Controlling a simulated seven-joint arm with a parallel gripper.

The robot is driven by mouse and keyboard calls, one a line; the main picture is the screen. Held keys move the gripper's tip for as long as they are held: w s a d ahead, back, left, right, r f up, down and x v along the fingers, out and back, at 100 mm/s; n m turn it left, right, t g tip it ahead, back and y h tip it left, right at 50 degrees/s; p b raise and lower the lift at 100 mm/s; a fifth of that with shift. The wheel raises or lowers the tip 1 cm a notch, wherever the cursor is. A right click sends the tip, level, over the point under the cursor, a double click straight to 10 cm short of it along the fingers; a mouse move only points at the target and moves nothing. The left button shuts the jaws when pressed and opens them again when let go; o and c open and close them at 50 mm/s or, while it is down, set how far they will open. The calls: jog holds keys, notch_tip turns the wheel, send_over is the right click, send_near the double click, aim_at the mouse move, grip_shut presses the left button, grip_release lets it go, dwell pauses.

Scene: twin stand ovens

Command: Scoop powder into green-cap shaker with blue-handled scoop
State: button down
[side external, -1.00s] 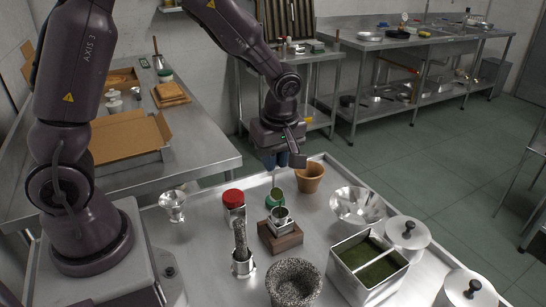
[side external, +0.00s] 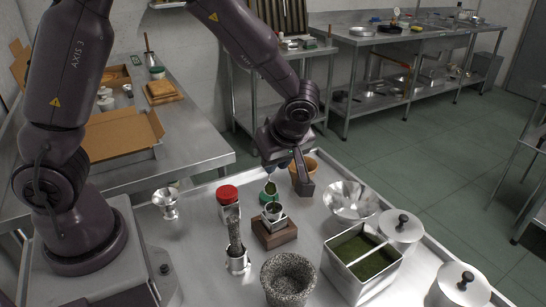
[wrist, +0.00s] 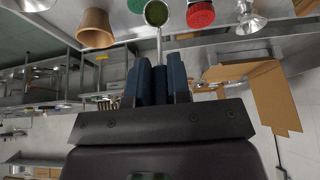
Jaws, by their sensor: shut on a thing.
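My gripper (side external: 284,172) is shut on the scoop and tilted above the tray table. In the wrist view, the powder-filled scoop bowl (wrist: 157,12) extends on a thin metal stem beyond the blue parts at my fingers (wrist: 160,82). The scoop's handle is mostly hidden there.
A divided metal bin (side external: 347,287) holds green powder at right. Lidded pots (side external: 401,228), a wide bowl (side external: 350,200) and a brown cup (side external: 309,170) stand nearby. A granite mortar (side external: 289,279) and a holder with a speckled pestle (side external: 235,232) are in front.

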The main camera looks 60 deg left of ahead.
jog(key=d+f+y, duration=0.3)
jog(key=d+y, duration=0.3)
jog(key=y, duration=0.2)
jog(key=shift+d+y, duration=0.3)
dwell(1.4)
dwell(0.6)
dwell(0.6)
